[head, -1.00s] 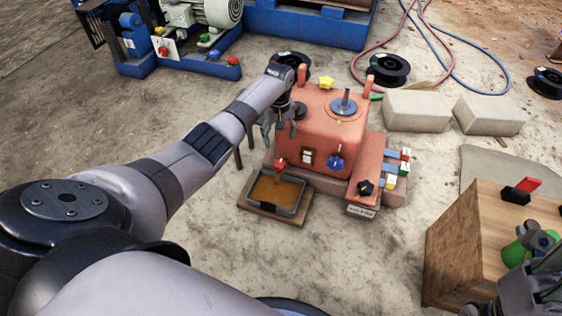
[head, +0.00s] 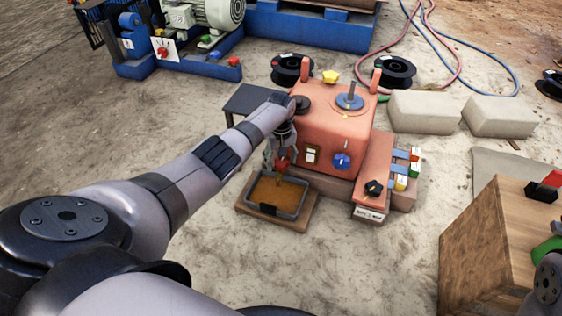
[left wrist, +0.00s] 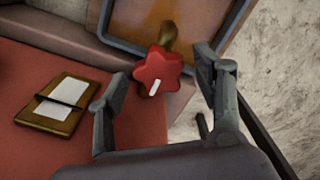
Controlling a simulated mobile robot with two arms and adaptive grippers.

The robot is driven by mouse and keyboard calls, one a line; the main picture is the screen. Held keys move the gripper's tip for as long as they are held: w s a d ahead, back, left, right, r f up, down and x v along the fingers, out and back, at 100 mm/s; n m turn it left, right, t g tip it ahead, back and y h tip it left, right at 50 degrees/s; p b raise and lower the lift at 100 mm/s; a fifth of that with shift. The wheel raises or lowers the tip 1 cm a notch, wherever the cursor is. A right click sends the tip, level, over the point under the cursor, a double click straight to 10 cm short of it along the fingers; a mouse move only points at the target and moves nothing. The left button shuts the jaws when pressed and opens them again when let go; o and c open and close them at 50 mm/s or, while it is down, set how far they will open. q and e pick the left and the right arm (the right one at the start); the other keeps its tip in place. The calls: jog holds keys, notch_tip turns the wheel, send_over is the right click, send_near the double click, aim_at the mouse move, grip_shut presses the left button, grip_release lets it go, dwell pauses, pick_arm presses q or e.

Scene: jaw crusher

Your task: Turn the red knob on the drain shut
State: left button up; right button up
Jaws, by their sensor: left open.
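The red star-shaped knob (head: 282,163) sits low on the front of the salmon-red machine, above an oil tray (head: 297,207). In the left wrist view the knob (left wrist: 158,72) shows a white mark, with a brass-coloured drain part behind it. My left gripper (head: 279,158) is at the knob. In the left wrist view its two fingers are open (left wrist: 160,66), one on each side of the knob. Gaps show between the knob and both fingers, and it is not gripped. A dark part of my right arm or gripper (head: 547,282) shows at the right edge; its fingers cannot be made out.
The machine (head: 325,130) also carries a blue knob (head: 342,161), a black knob (head: 373,188) and a yellow knob (head: 330,76). A wooden crate (head: 478,250) stands at the right. Pale blocks (head: 422,112) lie behind. The ground in front of the tray is clear.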

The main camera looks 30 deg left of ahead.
pick_arm(q)
jog(key=c, duration=1.1)
jog(key=shift+c, duration=0.2)
jog(key=shift+m, duration=0.3)
jog(key=m+p, duration=0.1)
jog(key=m, duration=0.2)
jog(key=shift+d+r+m, duration=0.1)
jog(key=shift+m, duration=0.2)
jog(key=m, duration=0.4)
jog(key=shift+w+m+p, duration=0.1)
jog(key=shift+m+p, duration=0.2)
jog(key=shift+p, duration=0.1)
jog(key=m, duration=0.4)
jog(key=shift+m, duration=0.3)
jog(key=shift+d+m, duration=0.1)
jog(key=shift+m, duration=2.1)
